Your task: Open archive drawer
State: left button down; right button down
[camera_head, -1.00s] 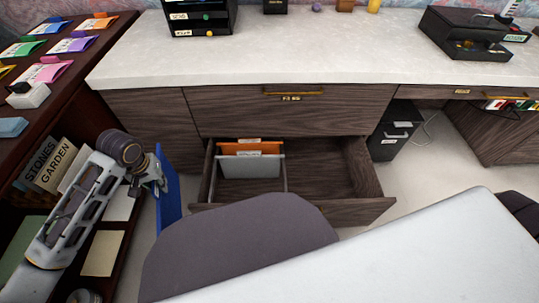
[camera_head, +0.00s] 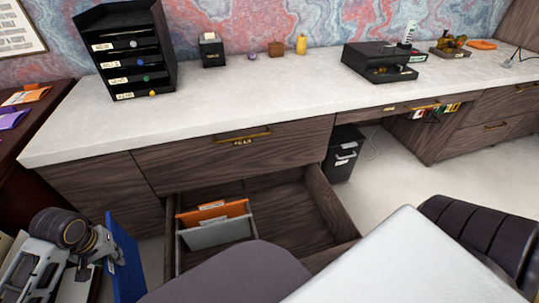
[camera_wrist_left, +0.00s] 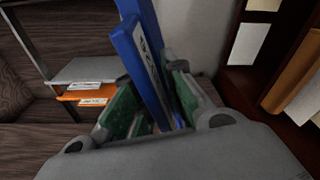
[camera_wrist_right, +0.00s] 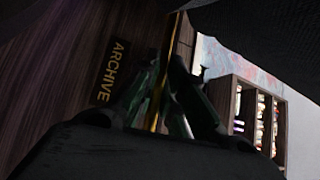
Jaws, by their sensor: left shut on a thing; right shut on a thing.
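My left gripper (camera_head: 112,255) is shut on a blue folder (camera_head: 126,260), held upright beside the cabinet's left end; the folder also shows between the fingers in the left wrist view (camera_wrist_left: 150,65). In the right wrist view my right gripper (camera_wrist_right: 165,100) is shut on a brass handle (camera_wrist_right: 171,45), beside a dark label reading ARCHIVE (camera_wrist_right: 110,70) on a wooden front. The right gripper is hidden in the head view. A lower wooden drawer (camera_head: 325,203) stands open, with an orange folder (camera_head: 212,212) and a grey folder (camera_head: 215,234) at its left. Its front is mostly hidden.
A closed drawer (camera_head: 200,160) with a brass handle lies above the open one. The pale desktop (camera_head: 270,105) carries a black letter tray (camera_head: 125,60) and a black box (camera_head: 378,62). A black bin (camera_head: 342,153) stands right of the open drawer.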

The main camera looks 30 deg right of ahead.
jog(key=shift+d+f, duration=0.1)
jog(key=c, duration=1.5)
grip_release()
jog(key=shift+v, duration=5.95)
